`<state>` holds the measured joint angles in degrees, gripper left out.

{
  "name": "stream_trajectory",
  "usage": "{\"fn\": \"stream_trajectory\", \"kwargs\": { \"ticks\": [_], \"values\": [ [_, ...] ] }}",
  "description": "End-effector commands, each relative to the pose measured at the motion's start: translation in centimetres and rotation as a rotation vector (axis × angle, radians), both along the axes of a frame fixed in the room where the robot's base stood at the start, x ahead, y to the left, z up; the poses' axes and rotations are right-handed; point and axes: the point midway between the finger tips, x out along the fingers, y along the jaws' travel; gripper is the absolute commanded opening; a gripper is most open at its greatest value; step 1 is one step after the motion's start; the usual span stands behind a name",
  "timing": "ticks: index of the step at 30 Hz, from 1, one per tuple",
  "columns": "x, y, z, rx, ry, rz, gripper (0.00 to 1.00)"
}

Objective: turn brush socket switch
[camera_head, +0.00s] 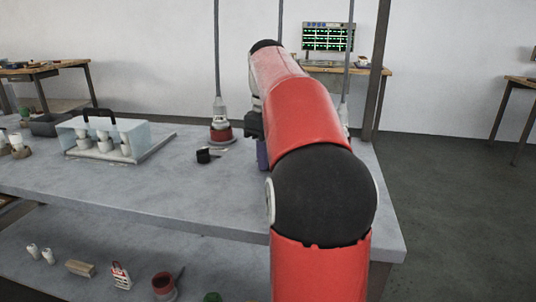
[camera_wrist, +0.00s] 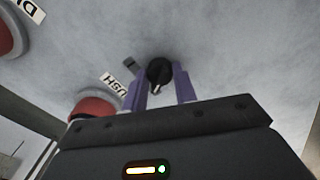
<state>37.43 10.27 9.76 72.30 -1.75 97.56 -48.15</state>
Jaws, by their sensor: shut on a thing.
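The switch, a round black knob (camera_wrist: 158,70) with a light pointer mark, stands on the grey tabletop in the wrist view. My gripper (camera_wrist: 160,84) has its purple fingers on either side of the knob and is shut on it. A white label (camera_wrist: 113,86) ending in "USH" lies left of the knob, partly hidden, near a red round socket (camera_wrist: 95,107). In the head view my gripper (camera_head: 262,154) is low at the tabletop, mostly hidden behind my arm. The knob is hidden there.
Another red socket (camera_wrist: 8,36) and a label starting "DI" (camera_wrist: 27,10) are at the wrist view's upper left. In the head view, a red-based socket (camera_head: 221,134) with a rod and a small black object (camera_head: 204,156) stand left of my gripper. A clear-sided rack (camera_head: 150,148) stands farther left.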

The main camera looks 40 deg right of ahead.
Motion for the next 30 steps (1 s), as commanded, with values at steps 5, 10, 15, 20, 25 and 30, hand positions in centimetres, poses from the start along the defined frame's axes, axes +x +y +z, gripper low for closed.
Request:
{"fn": "stream_trajectory", "kwargs": {
  "ticks": [5, 10, 15, 20, 25, 30],
  "values": [
    [0.0, 0.0, 0.0, 0.001, 0.001, 0.000, 0.42],
    [0.0, 0.0, 0.0, 0.001, 0.000, 0.000, 0.50],
    [0.0, 0.0, 0.1, 0.000, 0.000, 0.000, 0.50],
    [0.1, 0.0, 1.3, -0.001, -0.001, 0.000, 0.50],
    [0.2, 0.0, 4.1, -0.001, -0.003, 0.000, 0.50],
    [0.2, 0.0, 6.3, 0.000, -0.002, 0.001, 0.50]
  ]
}}
